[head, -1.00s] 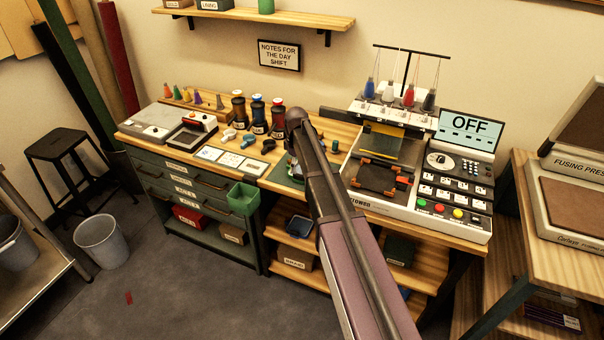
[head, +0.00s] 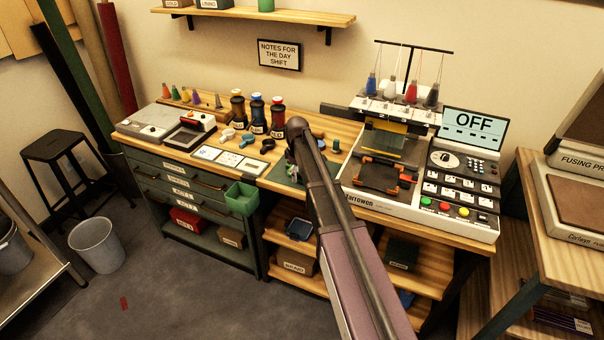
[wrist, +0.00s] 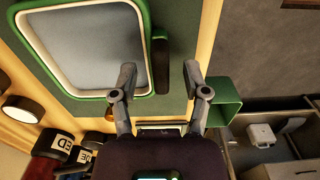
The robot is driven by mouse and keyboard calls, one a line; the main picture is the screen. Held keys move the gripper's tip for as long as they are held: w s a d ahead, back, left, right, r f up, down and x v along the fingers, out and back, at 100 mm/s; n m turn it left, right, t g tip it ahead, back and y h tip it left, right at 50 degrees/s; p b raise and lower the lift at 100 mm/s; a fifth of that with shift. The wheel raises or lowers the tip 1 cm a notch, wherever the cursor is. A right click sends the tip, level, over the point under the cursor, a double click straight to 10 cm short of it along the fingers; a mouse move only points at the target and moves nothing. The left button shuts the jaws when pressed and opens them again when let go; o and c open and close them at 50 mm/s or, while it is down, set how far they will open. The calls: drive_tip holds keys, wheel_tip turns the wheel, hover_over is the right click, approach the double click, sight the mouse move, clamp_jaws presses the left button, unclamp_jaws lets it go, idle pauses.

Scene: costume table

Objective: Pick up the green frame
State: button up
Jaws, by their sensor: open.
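The green frame (wrist: 148,18) is a rounded green rim around a grey panel at the upper left of the wrist view. A dark green tab (wrist: 161,62) stands at its right side. My gripper (wrist: 159,76) is open, with one fingertip on each side of the tab in the picture. The left fingertip overlaps the frame's rim in the view. I cannot tell the height of the fingertips above it or whether they touch it. In the head view my arm hides the gripper and most or all of the frame.
A green bin (head: 242,198) hangs on the bench front; it also shows right of my gripper in the wrist view (wrist: 224,102). Dark thread cones (head: 257,114) stand behind the work area. The embroidery machine (head: 420,205) stands to the right of my arm.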

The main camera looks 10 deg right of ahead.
idle(0.3)
clamp_jaws()
drive_tip(key=shift+r, duration=0.2)
wheel_tip(320, 180, up, 10)
drive_tip(key=p, duration=1)
drive_tip(key=shift+f, duration=0.15)
idle(0.8)
